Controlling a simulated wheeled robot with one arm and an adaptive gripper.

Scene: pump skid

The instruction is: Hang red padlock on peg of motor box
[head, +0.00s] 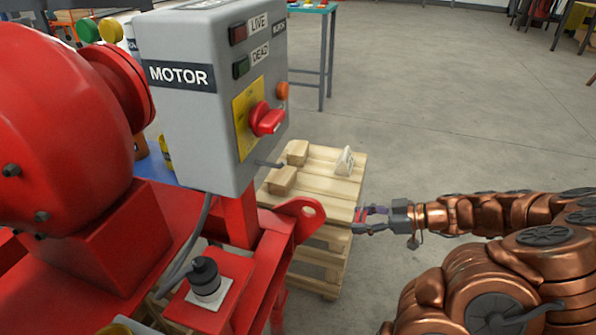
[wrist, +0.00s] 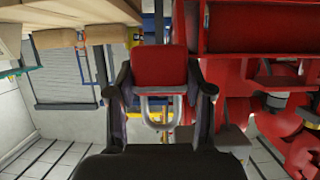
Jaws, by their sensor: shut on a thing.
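The grey motor box (head: 190,95) stands at the upper left of the head view, with a red rotary switch (head: 266,119) on a yellow plate. A short grey peg (head: 268,164) sticks out low on its switch face. My gripper (head: 366,218) is to the right of the box and lower in the picture, clearly apart from the peg. In the wrist view my gripper (wrist: 160,88) is shut on the red padlock (wrist: 160,67), one finger on each side. The padlock's grey shackle (wrist: 152,118) points toward the palm. The peg cannot be made out in the wrist view.
A wooden pallet stack (head: 325,185) with wood blocks and a small white sign (head: 345,161) stands behind my gripper. A red bracket with a hole (head: 308,211) juts out below the box. A red motor housing (head: 60,120) fills the left. Open floor (head: 440,110) lies right.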

